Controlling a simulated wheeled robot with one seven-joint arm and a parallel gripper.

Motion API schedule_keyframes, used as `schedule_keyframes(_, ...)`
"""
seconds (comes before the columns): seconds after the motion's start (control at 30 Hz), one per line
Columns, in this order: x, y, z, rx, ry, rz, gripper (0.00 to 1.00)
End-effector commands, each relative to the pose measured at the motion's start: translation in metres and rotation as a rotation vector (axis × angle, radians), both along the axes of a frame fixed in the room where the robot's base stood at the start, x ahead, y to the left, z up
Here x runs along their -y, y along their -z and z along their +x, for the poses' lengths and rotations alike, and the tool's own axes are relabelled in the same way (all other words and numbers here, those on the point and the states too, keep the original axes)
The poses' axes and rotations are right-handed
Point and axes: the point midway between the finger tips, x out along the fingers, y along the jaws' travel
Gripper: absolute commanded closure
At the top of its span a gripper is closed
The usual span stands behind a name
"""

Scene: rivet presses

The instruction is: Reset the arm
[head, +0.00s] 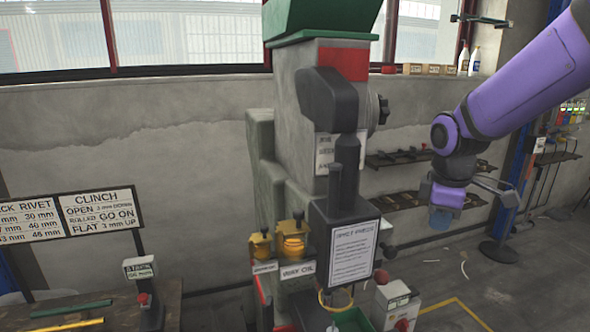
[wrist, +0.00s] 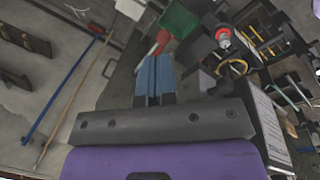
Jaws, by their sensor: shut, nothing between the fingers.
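My purple arm comes in from the upper right in the head view and bends down at the wrist. My gripper (head: 440,218) hangs in the air to the right of the grey-green rivet press (head: 310,110), apart from it. In the wrist view the blue fingers of my gripper (wrist: 155,62) are together, with nothing held between them. The press has a dark front block (head: 345,240) with a white notice, and two yellow cups (head: 292,240) at its left.
A control box with a red button (head: 397,305) stands at the press's lower right. Wall shelves (head: 410,158) with tools are behind my gripper. At left are a CLINCH sign (head: 100,210) and a bench (head: 90,305) with green and yellow rods. Floor at right (head: 530,265) is mostly clear.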

Motion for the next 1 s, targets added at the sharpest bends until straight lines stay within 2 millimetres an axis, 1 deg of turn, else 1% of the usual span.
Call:
schedule_keyframes(0.03, 0.001, -0.013, -0.012, 0.028, 0.055, -0.002, 1.00)
schedule_keyframes(0.2, 0.004, -0.043, -0.050, 0.105, 0.263, 0.021, 1.00)
schedule_keyframes(0.4, 0.007, -0.071, -0.098, 0.195, 0.501, 0.088, 1.00)
schedule_keyframes(0.5, 0.010, -0.081, -0.122, 0.235, 0.618, 0.136, 1.00)
schedule_keyframes(0.7, 0.014, -0.094, -0.169, 0.298, 0.836, 0.257, 1.00)
schedule_keyframes(0.8, 0.016, -0.096, -0.187, 0.315, 0.919, 0.313, 1.00)
schedule_keyframes(0.9, 0.017, -0.097, -0.198, 0.324, 0.976, 0.354, 1.00)
schedule_keyframes(1.0, 0.018, -0.096, -0.205, 0.326, 1.009, 0.377, 1.00)
